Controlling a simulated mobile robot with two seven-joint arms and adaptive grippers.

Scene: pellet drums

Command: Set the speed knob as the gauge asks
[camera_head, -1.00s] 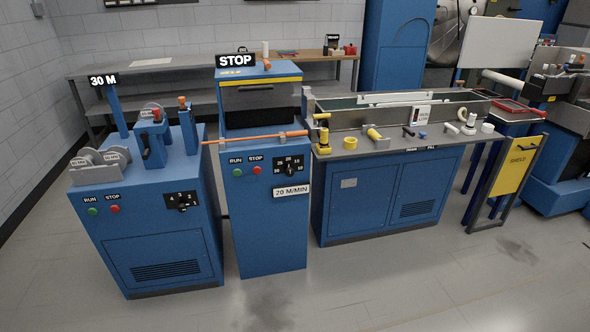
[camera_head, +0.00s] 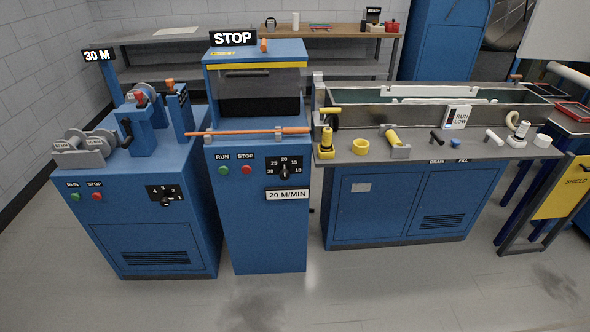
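The speed knob (camera_head: 284,174) is a small dark knob on a black dial plate on the front of the middle blue machine (camera_head: 256,225). The dial is marked 10, 15, 20, 25 and 30. Its exact pointer direction is too small to tell. Below it a white label (camera_head: 288,195) reads "20 M/MIN". A green RUN button (camera_head: 223,170) and a red STOP button (camera_head: 247,170) sit left of the dial. A black sign (camera_head: 233,38) on top reads "STOP". Neither of my grippers is in view.
The left blue machine (camera_head: 148,235) has a "30 M" sign (camera_head: 97,55) and its own dial (camera_head: 165,193). An orange rod (camera_head: 250,132) crosses the middle machine's front. A tank bench (camera_head: 400,205) stands right, with a yellow shield (camera_head: 562,188) beyond. The floor in front (camera_head: 300,305) is clear.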

